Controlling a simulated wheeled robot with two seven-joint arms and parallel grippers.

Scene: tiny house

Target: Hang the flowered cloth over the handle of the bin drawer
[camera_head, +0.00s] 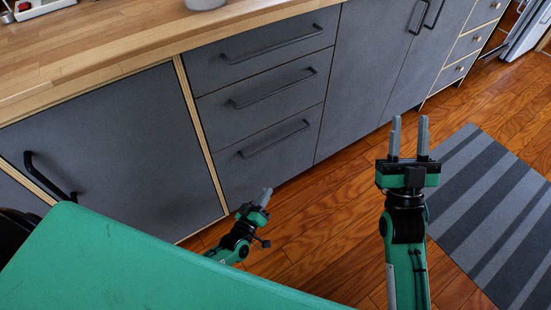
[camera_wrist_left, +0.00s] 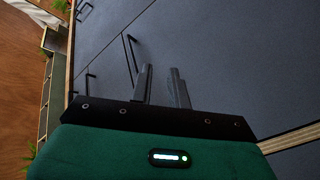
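No flowered cloth shows in either view. Several grey fronts have black bar handles, and I cannot tell which is the bin drawer. Three stacked drawers have an upper handle (camera_head: 272,45), a middle handle (camera_head: 274,88) and a lower handle (camera_head: 274,139). A wide front at the left has its own handle (camera_head: 48,176). My left gripper (camera_head: 265,194) is low in front of the drawer stack, apart from it; its fingers also show in the left wrist view (camera_wrist_left: 161,75), parted and empty. My right gripper (camera_head: 409,130) is open and empty, pointing up the picture.
A wooden counter (camera_head: 110,55) runs above the cabinets, with a grey pot (camera_head: 205,3) and a tray (camera_head: 40,8) on it. A striped grey rug (camera_head: 490,210) lies on the wooden floor (camera_head: 330,220) at the right. The floor between cabinets and rug is clear.

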